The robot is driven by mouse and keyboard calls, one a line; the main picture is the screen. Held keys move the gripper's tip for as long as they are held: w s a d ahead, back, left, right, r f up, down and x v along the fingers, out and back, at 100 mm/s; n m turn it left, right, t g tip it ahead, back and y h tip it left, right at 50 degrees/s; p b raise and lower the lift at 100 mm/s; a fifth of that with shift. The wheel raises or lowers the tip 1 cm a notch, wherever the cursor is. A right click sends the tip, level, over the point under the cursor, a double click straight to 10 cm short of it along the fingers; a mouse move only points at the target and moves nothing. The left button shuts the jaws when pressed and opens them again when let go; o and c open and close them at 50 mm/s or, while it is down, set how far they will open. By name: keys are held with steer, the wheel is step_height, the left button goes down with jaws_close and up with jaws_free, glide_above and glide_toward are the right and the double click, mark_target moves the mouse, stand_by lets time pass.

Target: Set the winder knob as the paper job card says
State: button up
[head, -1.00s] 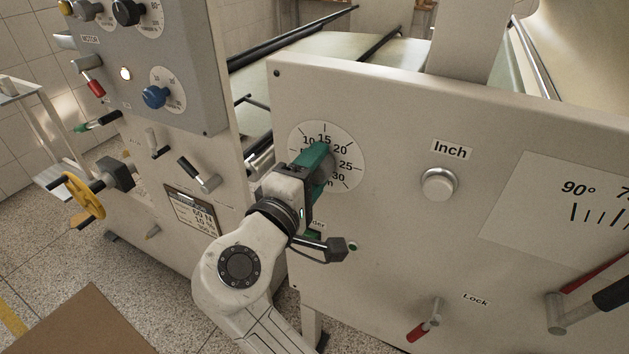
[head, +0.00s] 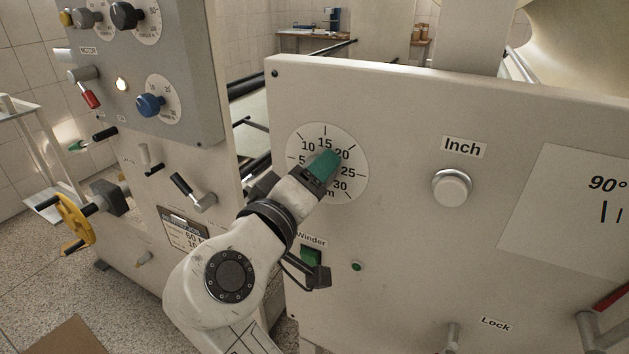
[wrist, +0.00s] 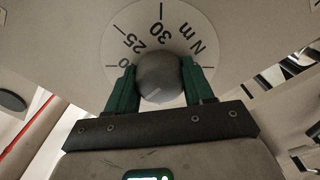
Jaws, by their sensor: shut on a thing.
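The winder knob is a round dark grey knob (wrist: 159,78) on a white dial (head: 298,145) marked from 5 to 30 N m. My gripper (wrist: 160,84) is shut on it, with one green finger on each side. A short pale line shows on the knob's face in the wrist view. In the head view my gripper (head: 324,167) hides most of the knob, so its pointer and exact setting cannot be told there. A card or plate (head: 183,228) on the left cabinet carries a few lines of text, too small to read surely.
A "Winder" label and green switch (head: 311,254) sit under the dial, close to my wrist. A round Inch button (head: 452,187) is to the right. A blue knob (head: 150,105), levers and a yellow handwheel (head: 76,221) are on the left cabinet.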

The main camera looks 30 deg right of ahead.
steer(key=shift+f, duration=0.15)
steer(key=o, duration=1)
steer(key=shift+o, duration=0.2)
steer(key=v, duration=1.1)
